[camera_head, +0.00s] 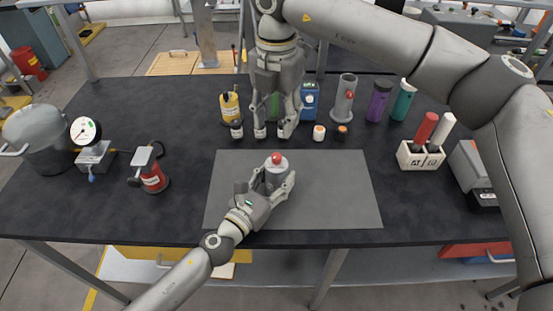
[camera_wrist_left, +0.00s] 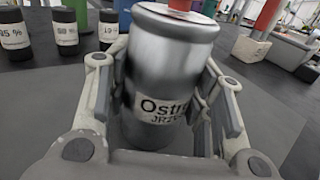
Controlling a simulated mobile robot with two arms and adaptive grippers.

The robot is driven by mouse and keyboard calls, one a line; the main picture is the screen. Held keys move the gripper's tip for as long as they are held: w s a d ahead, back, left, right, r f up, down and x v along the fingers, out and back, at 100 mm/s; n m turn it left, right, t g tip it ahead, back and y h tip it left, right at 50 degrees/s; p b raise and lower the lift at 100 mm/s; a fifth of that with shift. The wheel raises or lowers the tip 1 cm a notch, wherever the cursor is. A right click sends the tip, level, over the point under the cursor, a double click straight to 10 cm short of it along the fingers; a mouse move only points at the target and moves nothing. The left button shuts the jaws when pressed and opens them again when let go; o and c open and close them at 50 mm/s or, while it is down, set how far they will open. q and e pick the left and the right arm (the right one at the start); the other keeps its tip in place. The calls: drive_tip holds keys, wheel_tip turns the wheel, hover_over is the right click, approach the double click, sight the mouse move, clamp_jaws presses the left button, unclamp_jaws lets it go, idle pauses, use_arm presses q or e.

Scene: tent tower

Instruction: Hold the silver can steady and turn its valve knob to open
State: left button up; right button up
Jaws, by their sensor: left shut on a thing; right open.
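The silver can (camera_head: 276,171) stands upright on the grey mat (camera_head: 340,190), with a red valve knob (camera_head: 276,158) on top. My left gripper (camera_head: 266,189) is shut around the can's body. In the left wrist view the silver can (camera_wrist_left: 165,75) sits between the fingers and shows a white label. The red knob (camera_wrist_left: 180,5) is mostly cut off at the top of that view. My right gripper (camera_head: 275,122) is open and empty, pointing down behind the can, above the back edge of the mat and apart from the knob.
Small black labelled bottles (camera_head: 237,129) stand in a row by my right gripper. Behind are a yellow bottle (camera_head: 229,105), a blue can (camera_head: 310,98) and a grey cylinder (camera_head: 344,98). A red canister (camera_head: 153,178) stands left. The mat's right side is clear.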

sight(277, 156)
wheel_tip(277, 156, down, 10)
drive_tip(key=n, duration=0.5)
drive_tip(key=shift+f, duration=0.2)
idle(0.4)
clamp_jaws()
